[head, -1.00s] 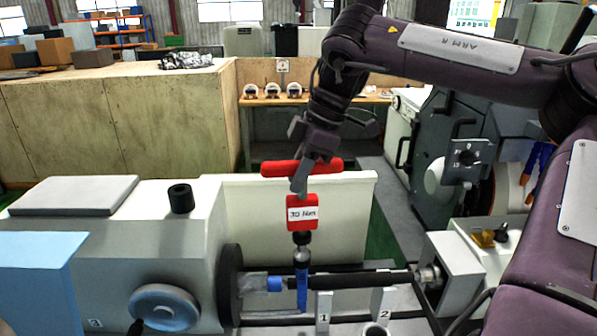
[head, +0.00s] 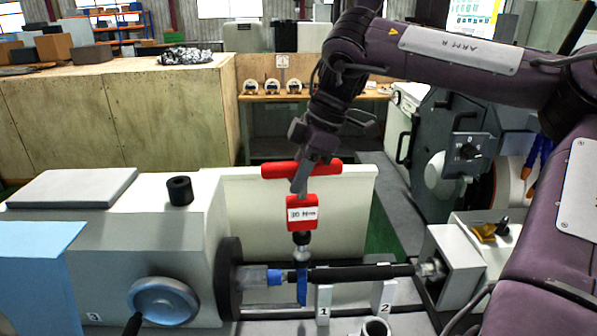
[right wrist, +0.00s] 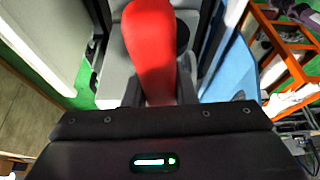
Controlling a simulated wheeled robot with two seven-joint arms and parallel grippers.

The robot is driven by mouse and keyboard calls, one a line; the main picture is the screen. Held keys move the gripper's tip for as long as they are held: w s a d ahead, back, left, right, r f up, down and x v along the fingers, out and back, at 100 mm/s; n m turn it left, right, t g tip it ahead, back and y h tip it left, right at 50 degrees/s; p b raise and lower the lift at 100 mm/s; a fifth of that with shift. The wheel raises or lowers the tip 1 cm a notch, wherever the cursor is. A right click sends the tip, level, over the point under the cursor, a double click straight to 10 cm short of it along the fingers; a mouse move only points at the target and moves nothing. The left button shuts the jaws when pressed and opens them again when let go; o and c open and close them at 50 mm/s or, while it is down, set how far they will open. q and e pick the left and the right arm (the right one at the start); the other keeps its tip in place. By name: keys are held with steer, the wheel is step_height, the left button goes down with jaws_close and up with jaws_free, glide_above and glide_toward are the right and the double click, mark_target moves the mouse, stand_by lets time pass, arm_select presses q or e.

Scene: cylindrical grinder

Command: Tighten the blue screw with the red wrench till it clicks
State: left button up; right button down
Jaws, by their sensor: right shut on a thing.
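The red wrench (head: 302,212) has a T-shaped red handle, a label that reads 30 Nm, and a dark and silver lower end. It stands nearly upright over the shaft. My right gripper (head: 303,178) is shut on its handle; the red handle also fills the middle of the right wrist view (right wrist: 150,45). An upright blue part (head: 302,287), which looks like the blue screw, lies directly under the wrench tip beside the dark shaft. The tip looks close to or on it; I cannot tell whether it is seated. My left gripper is not in view.
The dark horizontal shaft (head: 362,273) runs from the round wheel head (head: 230,280) to the tailstock (head: 462,265). A second blue piece (head: 274,277) sits at its left end. Stands marked 1 (head: 323,304) and 2 (head: 384,295) are in front. A handwheel (head: 163,301) is at left.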

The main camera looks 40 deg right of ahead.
steer(key=shift+f, duration=0.6)
steer(key=shift+f+b, duration=0.1)
steer(key=shift+b, duration=0.25)
steer(key=shift+f, duration=0.15)
stand_by(0.3)
steer(key=shift+f, duration=0.15)
steer(key=shift+f+m+t+h+b, duration=0.15)
steer(key=shift+m+t+h+b, duration=0.35)
steer(key=shift+m+b, duration=1)
steer(key=shift+m, duration=0.3)
